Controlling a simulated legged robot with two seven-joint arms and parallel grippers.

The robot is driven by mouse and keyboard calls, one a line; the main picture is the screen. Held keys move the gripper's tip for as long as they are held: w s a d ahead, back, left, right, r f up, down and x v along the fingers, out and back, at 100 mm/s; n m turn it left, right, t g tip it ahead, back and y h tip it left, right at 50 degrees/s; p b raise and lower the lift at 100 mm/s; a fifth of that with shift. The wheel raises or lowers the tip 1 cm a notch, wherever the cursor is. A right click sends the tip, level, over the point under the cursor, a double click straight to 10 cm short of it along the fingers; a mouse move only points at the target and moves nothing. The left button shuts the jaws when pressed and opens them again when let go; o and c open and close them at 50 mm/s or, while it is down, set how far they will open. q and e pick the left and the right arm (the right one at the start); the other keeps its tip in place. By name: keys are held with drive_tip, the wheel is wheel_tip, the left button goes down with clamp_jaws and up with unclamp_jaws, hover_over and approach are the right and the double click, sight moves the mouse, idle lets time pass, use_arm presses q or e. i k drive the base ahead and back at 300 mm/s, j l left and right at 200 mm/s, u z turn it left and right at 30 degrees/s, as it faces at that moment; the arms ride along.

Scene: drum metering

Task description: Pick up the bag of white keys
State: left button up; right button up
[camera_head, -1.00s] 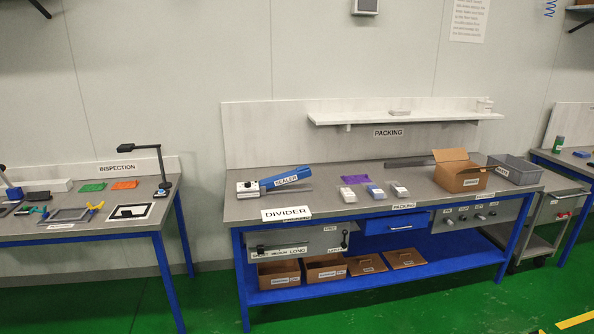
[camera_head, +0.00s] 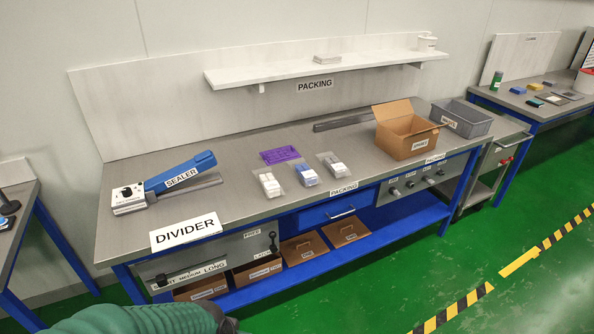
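Three clear bags lie in a row on the packing table's front half. The left bag (camera_head: 269,184) holds white pieces, the middle bag (camera_head: 307,174) blue and white pieces, the right bag (camera_head: 333,165) white or pale grey pieces. The pieces are too small to make out as keys, and I cannot tell which of the two pale bags is the white keys. My green ribbed arm (camera_head: 140,320) comes in at the lower left, in front of the table and well short of the bags. Its dark end is cut off by the bottom edge, and no gripper fingers show. My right gripper is not in view.
On the packing table (camera_head: 240,209) are a blue sealer (camera_head: 181,172), a DIVIDER sign (camera_head: 186,232), a purple piece (camera_head: 281,155), an open cardboard box (camera_head: 402,140) and a grey bin (camera_head: 462,117). A shelf (camera_head: 330,69) hangs above. Green floor (camera_head: 400,270) is clear at right.

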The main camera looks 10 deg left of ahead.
sight(269, 184)
drive_tip(key=i+l+u, duration=0.35)
drive_tip(key=i, duration=0.2)
drive_tip(key=i+l+u, duration=0.3)
drive_tip(key=i, duration=0.25)
drive_tip(key=i+l+u, duration=0.15)
drive_tip(key=u, duration=0.3)
drive_tip(key=i+l+u, duration=0.25)
drive_tip(key=u, duration=0.2)
drive_tip(key=i+l+u, duration=0.15)
drive_tip(key=l+u, duration=0.3)
drive_tip(key=i+l+u, duration=0.1)
drive_tip(key=u, duration=0.35)
drive_tip(key=l+u, duration=0.85)
